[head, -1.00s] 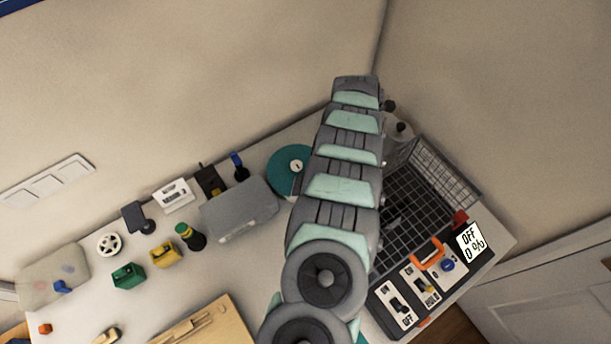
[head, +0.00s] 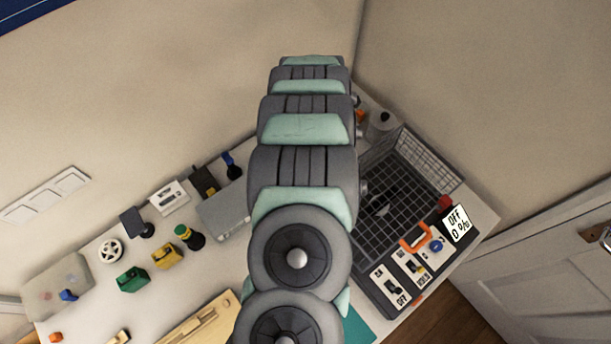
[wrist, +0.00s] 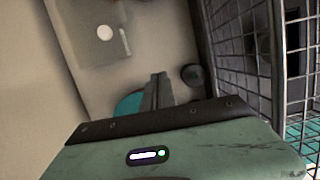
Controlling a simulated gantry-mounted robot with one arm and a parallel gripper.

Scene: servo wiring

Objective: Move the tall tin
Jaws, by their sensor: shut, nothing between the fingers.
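A grey upright cylinder (head: 382,125), which may be the tall tin, stands at the back of the table beside the wire basket in the head view. My arm covers part of the area to its left. In the wrist view my gripper (wrist: 158,80) is shut and empty, pointing down towards the table. A dark round-topped thing (wrist: 193,75) is just right of the fingertips; I cannot tell whether it is the same cylinder. My gripper is hidden behind my arm in the head view.
A wire basket (head: 432,165) stands right of my arm and rises close on the right in the wrist view (wrist: 250,25). A switch panel (head: 388,285) is in front of it. A grey case (head: 222,212) and several small objects lie left. A teal disc (wrist: 127,105) lies near the fingers.

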